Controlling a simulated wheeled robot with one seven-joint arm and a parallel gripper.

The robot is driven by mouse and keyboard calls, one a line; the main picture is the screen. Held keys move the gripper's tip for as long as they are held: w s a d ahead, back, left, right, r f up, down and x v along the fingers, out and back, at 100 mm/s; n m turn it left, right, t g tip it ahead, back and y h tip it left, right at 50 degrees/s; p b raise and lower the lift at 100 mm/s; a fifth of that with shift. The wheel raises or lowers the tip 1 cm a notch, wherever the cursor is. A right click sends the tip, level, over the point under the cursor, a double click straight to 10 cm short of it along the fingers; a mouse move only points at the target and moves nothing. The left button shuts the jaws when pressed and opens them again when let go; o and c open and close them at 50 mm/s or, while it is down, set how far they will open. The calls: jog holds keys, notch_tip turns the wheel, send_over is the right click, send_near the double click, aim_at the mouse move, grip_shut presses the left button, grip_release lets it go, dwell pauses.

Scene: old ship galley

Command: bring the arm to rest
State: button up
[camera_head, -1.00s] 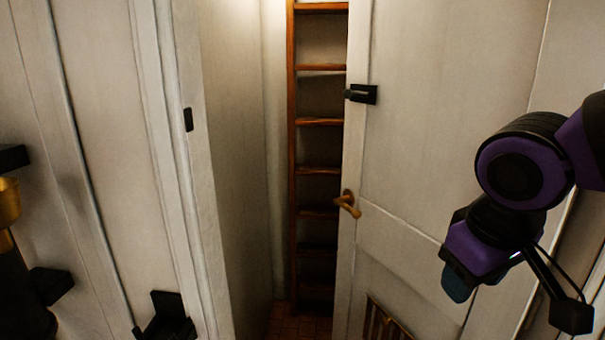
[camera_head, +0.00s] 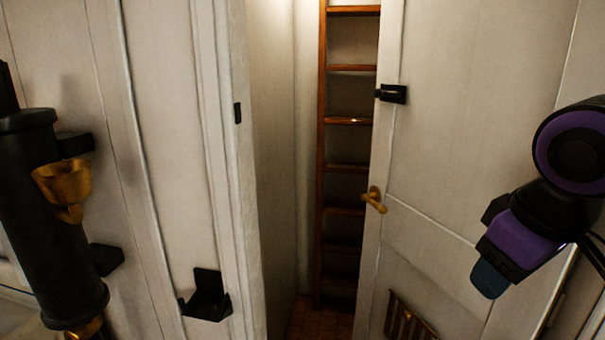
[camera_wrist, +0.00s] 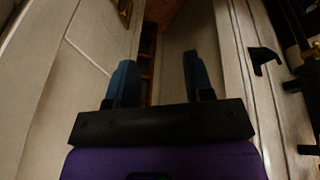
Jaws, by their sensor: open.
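My gripper (camera_wrist: 156,78) shows in the wrist view with its two blue fingers apart and nothing between them. In the head view my purple and black arm is at the right edge, in front of the white door (camera_head: 455,110). One blue fingertip (camera_head: 488,279) shows there, pointing down; the other finger cannot be made out. The gripper appears clear of the door, though the exact gap cannot be told.
The door stands ajar, with a brass handle (camera_head: 374,199) and a black latch (camera_head: 391,93). A wooden ladder (camera_head: 345,122) stands beyond the opening. A black cylinder (camera_head: 48,215) with a brass cup (camera_head: 64,185) and a black bracket (camera_head: 207,296) are on the left wall.

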jog(key=s+d+r+m+t, duration=0.1)
jog(key=d+r+m, duration=0.3)
jog(key=d+m, duration=0.1)
jog(key=shift+s+d+t, duration=0.15)
jog(key=shift+d+t, duration=0.25)
jog(key=shift+d, duration=0.15)
